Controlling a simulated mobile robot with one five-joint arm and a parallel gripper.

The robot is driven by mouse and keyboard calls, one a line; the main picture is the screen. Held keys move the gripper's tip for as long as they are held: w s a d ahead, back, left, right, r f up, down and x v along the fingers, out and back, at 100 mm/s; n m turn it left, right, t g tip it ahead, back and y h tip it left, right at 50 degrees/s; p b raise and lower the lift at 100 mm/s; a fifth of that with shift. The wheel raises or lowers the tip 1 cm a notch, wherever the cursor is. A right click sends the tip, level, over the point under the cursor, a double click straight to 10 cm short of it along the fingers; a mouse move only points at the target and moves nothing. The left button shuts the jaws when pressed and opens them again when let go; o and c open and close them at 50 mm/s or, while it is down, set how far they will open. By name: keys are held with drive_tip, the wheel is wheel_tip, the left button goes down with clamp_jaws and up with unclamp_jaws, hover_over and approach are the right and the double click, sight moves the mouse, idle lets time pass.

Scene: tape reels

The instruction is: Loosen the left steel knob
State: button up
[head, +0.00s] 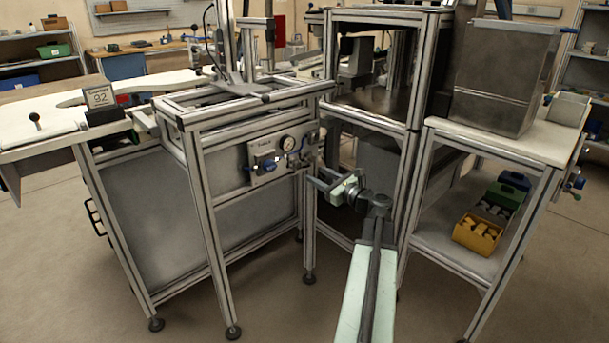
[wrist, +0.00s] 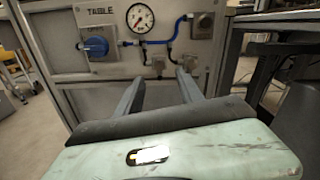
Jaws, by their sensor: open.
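A grey control panel (wrist: 75,62) marked TABLE faces me in the wrist view. Two small steel knobs sit low on it: the left steel knob (wrist: 157,61) below the gauge, and the right steel knob (wrist: 203,58) beside it. My gripper (wrist: 160,75) is open, its two dark fingers pointing at the panel. The left steel knob shows between the fingertips, apparently beyond them, with nothing held. In the head view my gripper (head: 315,174) is just right of and in front of the panel (head: 262,178); the knobs are too small there to tell apart.
A blue knob (wrist: 95,46), a round gauge (wrist: 140,18) and blue tubing (wrist: 160,42) share the panel. An aluminium frame (head: 408,185) stands close to the right of my arm. A yellow bin (head: 477,236) sits on a shelf at right. The floor in front is clear.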

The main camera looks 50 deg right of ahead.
sight(299, 165)
drive_tip(key=w, duration=0.8)
drive_tip(key=shift+d, duration=0.2)
clamp_jaws()
drive_tip(key=shift+s+d, duration=0.1)
drive_tip(key=shift+d, duration=0.1)
drive_tip(key=shift+a, duration=0.15)
